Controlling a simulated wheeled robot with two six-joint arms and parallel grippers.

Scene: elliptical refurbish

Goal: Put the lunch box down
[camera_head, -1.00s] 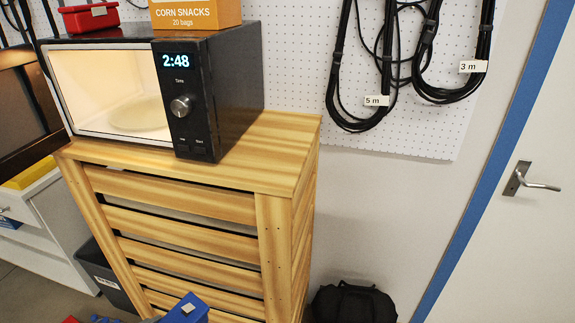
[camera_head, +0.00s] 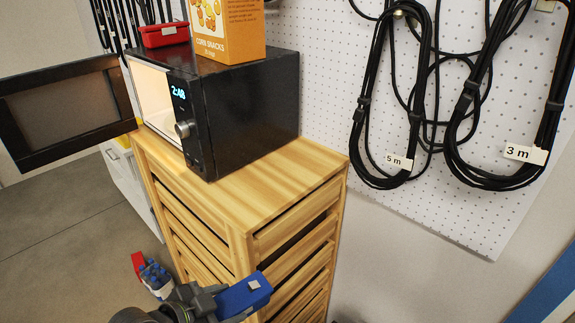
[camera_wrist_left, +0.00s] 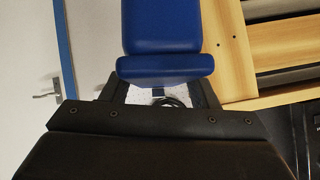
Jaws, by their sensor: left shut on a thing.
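A blue lunch box (camera_head: 244,296) with a small pale patch on top is at the bottom of the head view, in front of the wooden cabinet. My left gripper (camera_head: 208,300) is shut on it. In the left wrist view the blue box (camera_wrist_left: 161,28) stands out beyond the dark gripper (camera_wrist_left: 160,92). The box appears held in the air, apart from the cabinet top. My right gripper is not in view.
A black microwave (camera_head: 247,117) with its door (camera_head: 68,108) open stands on the slatted wooden cabinet (camera_head: 262,195). An orange snack box (camera_head: 228,30) and a red box (camera_head: 164,35) are on top of it. The cabinet top is bare in front of and right of the microwave. Cables (camera_head: 362,110) hang on the pegboard.

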